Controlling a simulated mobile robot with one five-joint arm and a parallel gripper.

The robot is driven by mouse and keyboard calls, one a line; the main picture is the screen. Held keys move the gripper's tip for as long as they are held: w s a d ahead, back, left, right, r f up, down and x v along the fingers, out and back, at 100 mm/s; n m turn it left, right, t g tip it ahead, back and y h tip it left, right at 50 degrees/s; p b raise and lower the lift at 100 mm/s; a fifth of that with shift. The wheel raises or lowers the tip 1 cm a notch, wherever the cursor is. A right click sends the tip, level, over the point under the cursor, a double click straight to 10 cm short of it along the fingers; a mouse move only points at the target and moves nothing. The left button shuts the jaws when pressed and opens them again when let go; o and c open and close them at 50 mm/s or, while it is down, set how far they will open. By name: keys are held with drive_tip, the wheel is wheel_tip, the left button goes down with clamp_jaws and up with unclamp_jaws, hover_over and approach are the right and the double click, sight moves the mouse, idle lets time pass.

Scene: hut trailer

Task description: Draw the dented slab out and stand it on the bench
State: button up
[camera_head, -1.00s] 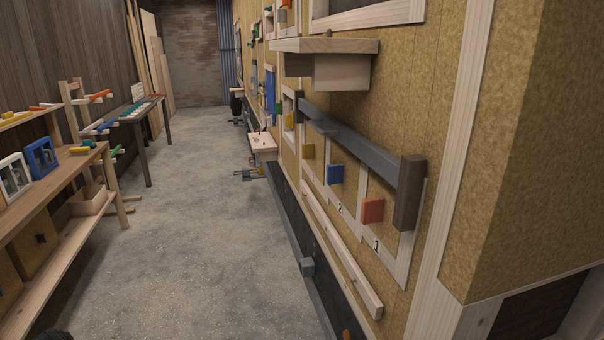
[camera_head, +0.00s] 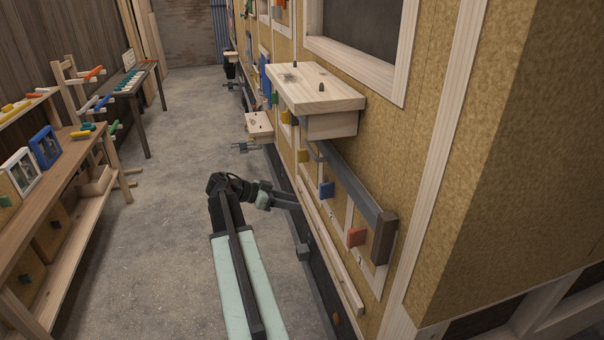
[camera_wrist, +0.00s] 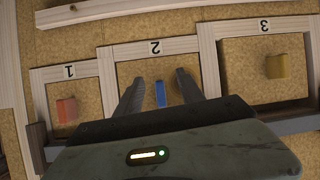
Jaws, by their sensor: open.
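A row of coloured blocks hangs along the right wall under a dark rail: a yellow one, a blue block (camera_head: 327,190) and a red block (camera_head: 357,236). I cannot make out which slab is dented. My gripper (camera_head: 297,203) is open and empty, reaching toward the wall low beside the blue block. In the wrist view its two fingers (camera_wrist: 160,76) lie either side of the blue block (camera_wrist: 160,94), and I cannot tell the depth between them. A red block (camera_wrist: 66,110) and a yellow block (camera_wrist: 276,66) sit to either side. The wooden bench (camera_head: 62,205) stands along the left.
A wooden shelf (camera_head: 316,90) juts from the wall above the blocks. The dark rail (camera_head: 350,180) ends in a dark post (camera_head: 383,238). A white-framed panel (camera_head: 22,171) and a blue-framed panel (camera_head: 45,146) stand on the bench. The concrete floor between is open.

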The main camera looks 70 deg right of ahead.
sight(321, 196)
drive_tip(key=shift+m+g, duration=0.5)
drive_tip(key=shift+m, duration=0.3)
drive_tip(key=s+d+b, duration=0.1)
drive_tip(key=s+d, duration=0.1)
drive_tip(key=s, duration=0.1)
drive_tip(key=s+d, duration=0.2)
drive_tip(key=s+d+b, duration=0.1)
drive_tip(key=s+d, duration=0.2)
drive_tip(key=shift+s+f+b, duration=0.1)
drive_tip(key=shift+s+b, duration=0.2)
drive_tip(key=shift+b, duration=0.05)
clamp_jaws()
